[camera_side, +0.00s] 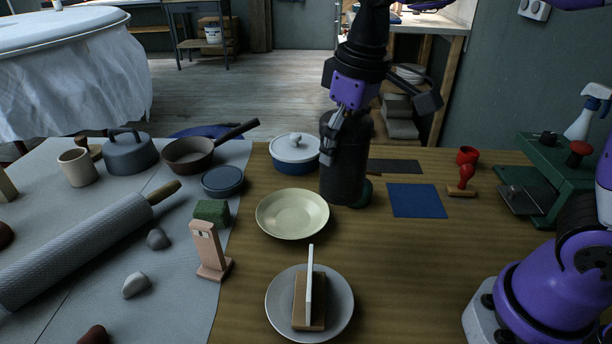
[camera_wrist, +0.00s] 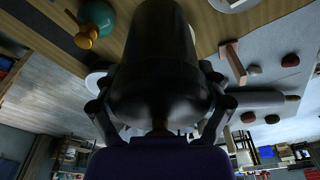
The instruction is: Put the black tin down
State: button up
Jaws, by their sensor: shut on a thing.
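The black tin (camera_side: 343,178) is a tall dark cylinder, roughly upright, between the pale yellow bowl and the blue mat. My gripper (camera_side: 338,138) reaches down from above and is shut on it, with a finger along its near side. The tin (camera_wrist: 158,62) fills the middle of the wrist view, with my gripper's fingers (camera_wrist: 160,108) on either side of it. Its base is close to the wooden table top (camera_side: 400,270); I cannot tell whether it touches.
The yellow bowl (camera_side: 292,213) is just left of the tin, and a blue lidded pot (camera_side: 294,150) is behind left. A dark green object (camera_side: 367,190) sits close at its right. The blue mat (camera_side: 416,201) is bare.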

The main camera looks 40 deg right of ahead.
jog(key=s+a+n, duration=0.1)
jog(key=a+n, duration=0.4)
jog(key=a, duration=1)
jog(key=s+a+n+g+y, duration=0.1)
jog(key=s+a+n, duration=0.2)
jog(key=s+a, duration=0.35)
jog(key=s+a+n, duration=0.3)
jog(key=a, duration=0.6)
jog(key=shift+w+d+f, duration=0.4)
jog(key=shift+w+f, duration=1.45)
jog(key=shift+f, duration=0.05)
jog(key=shift+w+d+f, duration=0.35)
jog(key=shift+w+f, duration=1.45)
jog(key=shift+f, duration=0.1)
jog(key=shift+w+d+f, duration=0.4)
jog(key=shift+w+f, duration=1.45)
jog(key=shift+f, duration=0.05)
jog(key=o, duration=1)
jog(key=shift+f, duration=0.15)
